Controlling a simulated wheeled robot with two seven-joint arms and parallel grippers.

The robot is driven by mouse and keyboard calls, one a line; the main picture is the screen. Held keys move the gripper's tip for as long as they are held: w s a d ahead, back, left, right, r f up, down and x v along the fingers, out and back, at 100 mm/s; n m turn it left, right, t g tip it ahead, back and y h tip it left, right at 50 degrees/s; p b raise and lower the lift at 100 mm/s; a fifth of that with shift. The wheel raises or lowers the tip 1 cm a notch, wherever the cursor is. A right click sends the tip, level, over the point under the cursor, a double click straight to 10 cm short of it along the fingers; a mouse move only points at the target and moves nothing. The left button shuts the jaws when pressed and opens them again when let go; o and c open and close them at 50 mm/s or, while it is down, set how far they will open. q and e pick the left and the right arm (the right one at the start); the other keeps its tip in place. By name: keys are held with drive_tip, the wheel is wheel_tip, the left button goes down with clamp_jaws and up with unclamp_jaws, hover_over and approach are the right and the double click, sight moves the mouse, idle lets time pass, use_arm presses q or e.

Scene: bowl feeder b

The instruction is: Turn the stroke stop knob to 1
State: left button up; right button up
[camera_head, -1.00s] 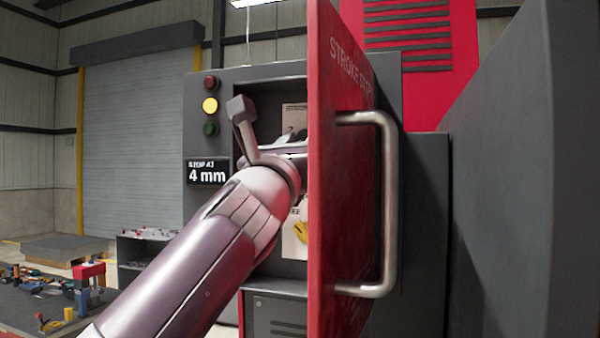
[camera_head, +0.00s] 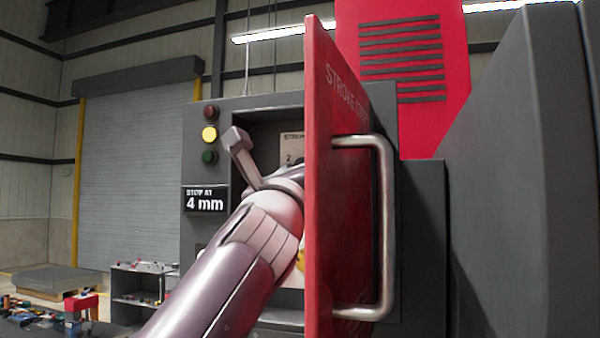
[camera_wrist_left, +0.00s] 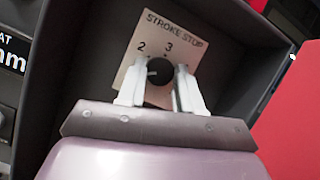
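The stroke stop knob (camera_wrist_left: 159,72) is a dark round knob on a pale plate (camera_wrist_left: 128,73) inside a dark recess. A small light mark shows on its left side, and the plate carries a 2 at upper left and a 3 at the top; I see no 1. My left gripper (camera_wrist_left: 162,66) is open, its two white fingers on either side of the knob; contact is unclear. In the head view my left arm reaches into the recess, hiding the knob and the fingers. My right gripper is not in view.
A red door (camera_head: 340,200) marked STROKE STOP, with a metal handle (camera_head: 386,230), stands open just right of my arm. A display (camera_head: 205,199) reads "STOP AT 4 mm". The yellow lamp (camera_head: 209,134) is lit. Dark recess walls surround the gripper.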

use_arm(q)
drive_tip(key=o, duration=0.3)
drive_tip(key=b+v, duration=0.8)
drive_tip(key=v, duration=0.4)
drive_tip(key=shift+s+f, duration=0.1)
drive_tip(key=shift+s, duration=0.2)
